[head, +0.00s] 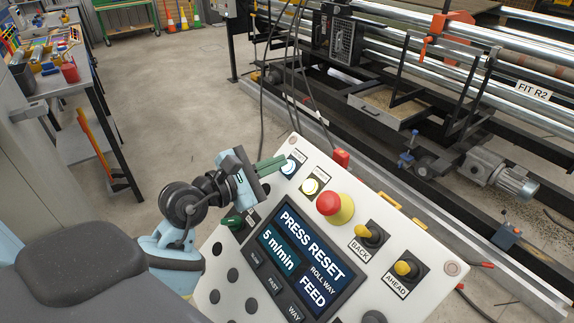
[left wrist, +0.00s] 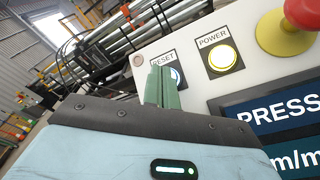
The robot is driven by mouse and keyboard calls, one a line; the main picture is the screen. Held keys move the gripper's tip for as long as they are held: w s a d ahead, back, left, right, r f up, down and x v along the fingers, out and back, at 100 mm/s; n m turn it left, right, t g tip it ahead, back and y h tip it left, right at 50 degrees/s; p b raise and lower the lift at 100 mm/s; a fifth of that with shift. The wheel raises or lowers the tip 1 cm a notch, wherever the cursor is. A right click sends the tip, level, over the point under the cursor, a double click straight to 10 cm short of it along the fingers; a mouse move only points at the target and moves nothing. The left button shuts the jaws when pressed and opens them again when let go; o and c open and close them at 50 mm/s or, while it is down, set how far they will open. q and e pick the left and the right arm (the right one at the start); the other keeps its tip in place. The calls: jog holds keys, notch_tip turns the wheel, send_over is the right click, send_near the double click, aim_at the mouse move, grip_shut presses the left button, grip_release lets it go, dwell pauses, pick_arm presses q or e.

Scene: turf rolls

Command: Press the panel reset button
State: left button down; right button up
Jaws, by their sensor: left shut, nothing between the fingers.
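The reset button (head: 289,167) is a round button lit white-blue on the upper left of the white control panel (head: 398,217). In the left wrist view the reset button (left wrist: 175,76) shows under its RESET label, partly hidden by my fingers. My left gripper (head: 281,162) is shut and empty, its green fingertips pointing at the button and at or very near its left edge. I cannot tell if they touch it. The panel screen (head: 303,254) reads "PRESS RESET", "5 m/min" and "FEED". My right gripper is not in view.
The lit yellow power button (head: 311,187) and red emergency stop (head: 329,204) sit right of the reset button. Yellow BACK (head: 369,234) and AHEAD (head: 405,268) switches are further right. A roller machine (head: 420,110) stands behind. A workbench (head: 60,85) is at left; open floor (head: 170,90) lies between.

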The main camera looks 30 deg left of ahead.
pick_arm(q)
jog(key=shift+w+f, duration=0.15)
jog(key=shift+f, duration=0.05)
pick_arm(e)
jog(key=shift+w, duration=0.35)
pick_arm(q)
jog(key=shift+w+d+f, duration=0.1)
jog(key=shift+f, duration=0.05)
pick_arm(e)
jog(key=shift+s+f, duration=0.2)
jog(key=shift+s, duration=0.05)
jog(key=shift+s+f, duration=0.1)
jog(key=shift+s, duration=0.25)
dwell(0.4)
pick_arm(q)
jog(key=shift+s+r, duration=0.3)
jog(key=shift+r, duration=0.15)
jog(key=shift+s+a+r+p, duration=0.15)
jog(key=shift+a+p, duration=0.05)
jog(key=shift+p, duration=0.1)
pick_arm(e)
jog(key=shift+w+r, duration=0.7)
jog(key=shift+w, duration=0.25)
